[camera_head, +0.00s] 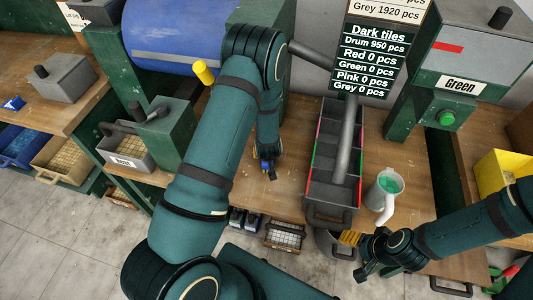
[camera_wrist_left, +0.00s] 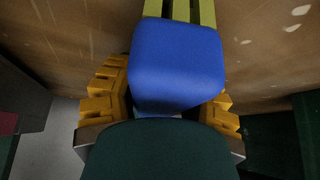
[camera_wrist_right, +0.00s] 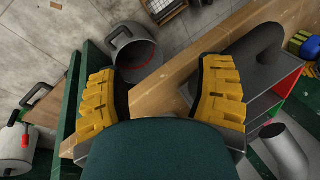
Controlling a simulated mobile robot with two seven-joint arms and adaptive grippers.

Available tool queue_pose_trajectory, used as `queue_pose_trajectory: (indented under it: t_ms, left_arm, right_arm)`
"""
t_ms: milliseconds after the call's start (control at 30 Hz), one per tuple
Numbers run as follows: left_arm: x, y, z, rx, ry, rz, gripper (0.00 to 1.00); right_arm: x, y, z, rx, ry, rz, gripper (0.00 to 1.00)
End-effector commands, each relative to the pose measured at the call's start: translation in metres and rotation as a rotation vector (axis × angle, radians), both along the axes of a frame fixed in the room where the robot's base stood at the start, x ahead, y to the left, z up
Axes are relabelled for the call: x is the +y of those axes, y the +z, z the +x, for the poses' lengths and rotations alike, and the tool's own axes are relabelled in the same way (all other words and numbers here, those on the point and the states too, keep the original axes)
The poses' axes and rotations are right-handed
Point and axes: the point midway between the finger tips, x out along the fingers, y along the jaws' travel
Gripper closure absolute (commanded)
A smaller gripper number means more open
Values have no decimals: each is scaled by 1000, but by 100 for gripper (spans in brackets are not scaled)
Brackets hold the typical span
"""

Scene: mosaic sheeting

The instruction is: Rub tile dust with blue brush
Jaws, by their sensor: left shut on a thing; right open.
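My left gripper (camera_head: 268,172) is low over the wooden bench, left of the dark bin. It is shut on the blue brush, whose blue body (camera_wrist_left: 178,62) fills the space between the yellow fingers in the left wrist view. Yellow-green strips (camera_wrist_left: 200,12) show beyond the blue body. Pale specks (camera_wrist_left: 298,11) mark the brown surface there; I cannot tell whether they are tile dust. Any contact between brush and bench is hidden. My right gripper (camera_head: 355,254) is open and empty at the bench's front edge; its spread fingers also show in the right wrist view (camera_wrist_right: 162,95).
A long divided bin (camera_head: 318,190) stands on the bench (camera_head: 288,205), with a white jug (camera_head: 385,190) holding green contents to its right. A grey bucket (camera_wrist_right: 133,52) is below the bench edge.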

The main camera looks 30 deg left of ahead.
Motion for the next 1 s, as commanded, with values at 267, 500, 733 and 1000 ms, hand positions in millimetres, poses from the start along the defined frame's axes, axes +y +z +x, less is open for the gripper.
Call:
queue_pose_trajectory:
  t_ms: [267,500,733,1000]
  left_arm:
    - [0,23,1,-2,0,0,100]
    - [0,45,1,-2,0,0,100]
    - [0,61,1,-2,1,1,100]
    - [0,60,0,-2,1,1,100]
  right_arm:
    - [0,18,0,0,0,0,33]
    - [0,34,0,0,0,0,33]
    - [0,46,0,0,0,0,33]
    - [0,44,0,0,0,0,33]
